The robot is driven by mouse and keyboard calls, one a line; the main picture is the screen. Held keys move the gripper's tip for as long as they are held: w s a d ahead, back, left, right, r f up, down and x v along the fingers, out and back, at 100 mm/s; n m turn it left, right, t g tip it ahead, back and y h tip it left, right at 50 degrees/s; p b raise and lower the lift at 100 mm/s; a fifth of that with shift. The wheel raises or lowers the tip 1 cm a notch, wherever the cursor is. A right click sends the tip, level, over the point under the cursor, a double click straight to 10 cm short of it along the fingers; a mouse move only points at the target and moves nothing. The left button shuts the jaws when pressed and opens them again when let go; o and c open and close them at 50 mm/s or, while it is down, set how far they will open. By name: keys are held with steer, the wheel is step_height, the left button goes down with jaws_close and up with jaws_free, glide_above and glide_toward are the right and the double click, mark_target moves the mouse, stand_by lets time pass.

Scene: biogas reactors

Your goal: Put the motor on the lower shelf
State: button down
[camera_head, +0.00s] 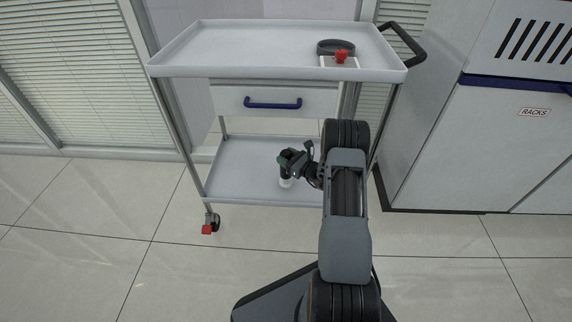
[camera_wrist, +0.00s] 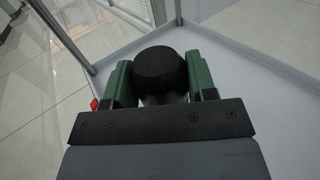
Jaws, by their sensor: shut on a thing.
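The motor shows in the wrist view as a dark round cap (camera_wrist: 160,68) with a paler body below it, between the two green fingers of my gripper (camera_wrist: 160,85). My gripper is shut on it. In the head view my gripper (camera_head: 290,160) is over the lower shelf (camera_head: 240,165) of the cart, and the pale lower part of the motor (camera_head: 285,182) shows beneath it. The motor looks upright. I cannot tell whether its bottom touches the shelf.
The cart's top tray (camera_head: 240,45) holds a black ring-shaped part and a red-knobbed item (camera_head: 341,57). A drawer with a blue handle (camera_head: 272,103) hangs above the lower shelf. A cabinet (camera_head: 470,150) stands at right. The shelf's left part is clear.

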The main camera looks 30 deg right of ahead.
steer(key=shift+f+b, duration=0.6)
steer(key=shift+f, duration=0.7)
steer(key=shift+f, duration=0.2)
steer(key=shift+c, duration=2.2)
jaws_free()
steer(key=shift+r, duration=0.1)
